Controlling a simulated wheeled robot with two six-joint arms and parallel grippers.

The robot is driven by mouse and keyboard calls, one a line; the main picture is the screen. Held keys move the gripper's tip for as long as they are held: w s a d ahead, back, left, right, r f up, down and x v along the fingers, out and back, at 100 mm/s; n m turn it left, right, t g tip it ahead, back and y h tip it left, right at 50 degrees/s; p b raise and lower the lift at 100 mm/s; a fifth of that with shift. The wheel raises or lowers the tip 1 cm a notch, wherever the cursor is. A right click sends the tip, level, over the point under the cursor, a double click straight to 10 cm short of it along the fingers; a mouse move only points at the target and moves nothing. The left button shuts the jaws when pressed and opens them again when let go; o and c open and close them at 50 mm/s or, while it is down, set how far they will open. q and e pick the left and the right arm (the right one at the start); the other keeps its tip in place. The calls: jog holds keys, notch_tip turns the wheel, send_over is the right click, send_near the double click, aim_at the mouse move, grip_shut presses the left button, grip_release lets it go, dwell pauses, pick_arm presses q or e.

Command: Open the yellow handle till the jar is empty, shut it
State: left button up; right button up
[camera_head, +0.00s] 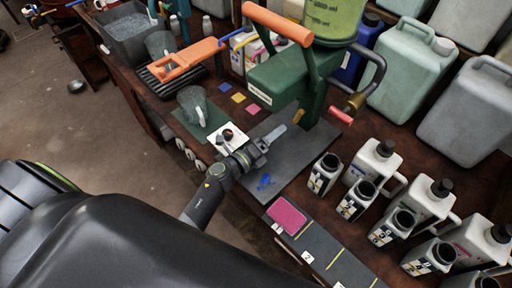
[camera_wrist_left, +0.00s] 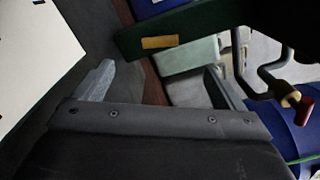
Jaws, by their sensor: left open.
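A small yellow piece (camera_head: 298,116), likely the yellow handle, shows low on the green stand (camera_head: 284,80). It also shows in the left wrist view (camera_wrist_left: 160,42), where its turn position is unclear. The greenish graduated jar (camera_head: 335,18) sits on top of the stand, cut by the frame's upper edge. Its liquid level cannot be told. My left gripper (camera_head: 252,134) is open and empty above the bench, left of and below the yellow piece, apart from it. Its spread fingers show in the left wrist view (camera_wrist_left: 156,84). My right gripper is out of view.
A clear jug (camera_head: 193,105) stands on a green mat. Several white bottles (camera_head: 378,160) crowd the right. The dark mat (camera_head: 300,155) is mostly clear.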

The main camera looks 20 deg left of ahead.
pick_arm(q)
jog(key=v, duration=0.6)
jog(key=shift+s, duration=0.15)
dwell(1.3)
